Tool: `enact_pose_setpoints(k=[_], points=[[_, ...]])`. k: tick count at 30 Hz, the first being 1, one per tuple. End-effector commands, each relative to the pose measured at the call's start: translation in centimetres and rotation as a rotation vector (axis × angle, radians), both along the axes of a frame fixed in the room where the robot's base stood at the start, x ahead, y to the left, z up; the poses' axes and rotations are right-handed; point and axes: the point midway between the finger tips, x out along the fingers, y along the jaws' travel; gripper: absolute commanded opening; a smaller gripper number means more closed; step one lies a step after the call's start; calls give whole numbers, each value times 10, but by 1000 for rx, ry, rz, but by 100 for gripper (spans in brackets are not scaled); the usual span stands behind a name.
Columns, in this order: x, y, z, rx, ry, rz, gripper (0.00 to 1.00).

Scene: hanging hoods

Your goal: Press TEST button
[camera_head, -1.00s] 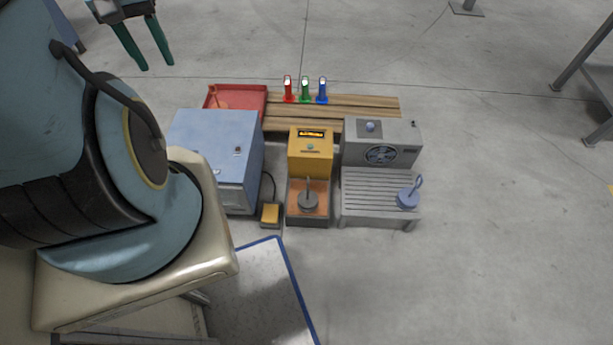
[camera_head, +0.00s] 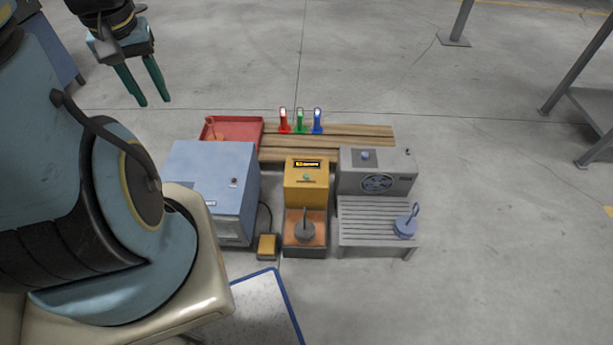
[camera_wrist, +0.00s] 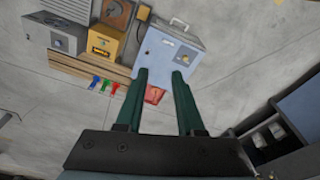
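A yellow device (camera_head: 306,182) with a dark lit display and a small greenish button (camera_head: 306,177) on its front stands in the middle of the head view. No TEST lettering is legible to me. The yellow device also shows in the wrist view (camera_wrist: 104,42), seen upside down. My gripper (camera_head: 146,102) has two green fingers, spread apart with nothing between them. It is at the upper left of the head view, apart from the devices. In the wrist view the gripper (camera_wrist: 161,76) is open, with the blue cabinet (camera_wrist: 165,55) and red tray (camera_wrist: 155,94) beyond its fingertips.
A blue cabinet (camera_head: 210,185), a yellow pedal (camera_head: 266,246) and a grey fan unit (camera_head: 375,185) flank the yellow device. Red, green and blue holders stand on planks (camera_head: 350,131) behind. Metal legs (camera_head: 457,25) stand at upper right.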

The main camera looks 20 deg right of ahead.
Motion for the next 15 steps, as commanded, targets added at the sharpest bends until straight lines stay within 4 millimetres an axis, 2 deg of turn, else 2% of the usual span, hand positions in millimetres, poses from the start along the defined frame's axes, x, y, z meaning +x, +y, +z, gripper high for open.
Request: enact_pose_setpoints(k=[1, 9, 15], points=[[0, 0, 0, 0, 0, 0, 30], [0, 0, 0, 0, 0, 0, 0], [0, 0, 0, 0, 0, 0, 0]])
